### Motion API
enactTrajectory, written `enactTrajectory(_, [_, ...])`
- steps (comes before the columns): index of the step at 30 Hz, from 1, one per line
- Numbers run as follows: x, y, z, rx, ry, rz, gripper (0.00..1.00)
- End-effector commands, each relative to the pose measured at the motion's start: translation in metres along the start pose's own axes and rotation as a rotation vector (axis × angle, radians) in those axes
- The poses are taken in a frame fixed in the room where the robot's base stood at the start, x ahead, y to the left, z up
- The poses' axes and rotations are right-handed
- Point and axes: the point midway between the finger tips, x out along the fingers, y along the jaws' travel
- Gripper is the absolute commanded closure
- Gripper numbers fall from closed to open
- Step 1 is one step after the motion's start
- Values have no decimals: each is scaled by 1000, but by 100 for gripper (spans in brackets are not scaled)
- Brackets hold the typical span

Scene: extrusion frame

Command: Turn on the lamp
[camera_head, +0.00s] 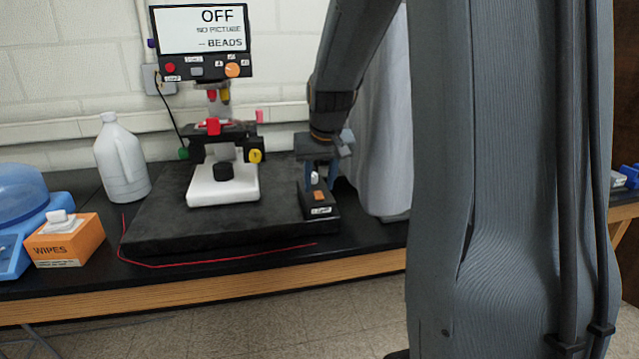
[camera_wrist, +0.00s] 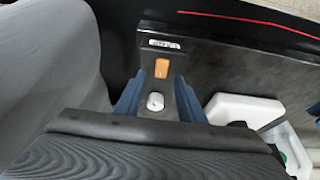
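A small dark control box (camera_head: 322,208) stands on the right end of the black slab, beside the microscope. It carries an orange switch (camera_head: 319,196) and a white knob (camera_head: 315,178); its white label is too small to read surely. My gripper (camera_head: 319,180) points down over this box. In the wrist view my gripper (camera_wrist: 160,76) is open, with its blue fingers apart on either side of the white knob (camera_wrist: 155,101). The orange switch (camera_wrist: 162,68) lies just beyond the fingertips. Whether the fingers touch the box cannot be told.
A microscope (camera_head: 222,185) with a white base stands left of the box. Its screen (camera_head: 200,30) reads "OFF, NO PICTURE, BEADS". A grey curtain-like shape (camera_head: 378,140) hangs close right.

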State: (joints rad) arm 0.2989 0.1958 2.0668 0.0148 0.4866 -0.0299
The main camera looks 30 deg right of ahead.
Motion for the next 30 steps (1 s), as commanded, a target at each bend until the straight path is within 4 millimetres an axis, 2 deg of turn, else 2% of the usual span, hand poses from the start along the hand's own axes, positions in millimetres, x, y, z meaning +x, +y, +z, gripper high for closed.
enactTrajectory(6, [14, 0, 0, 0, 0, 0, 64])
enactTrajectory(14, [15, 0, 0, -1, 0, 0, 64])
enactTrajectory(21, [15, 0, 0, -1, 0, 0, 100])
enactTrajectory(30, [14, 0, -4, -1, -71, -1, 100])
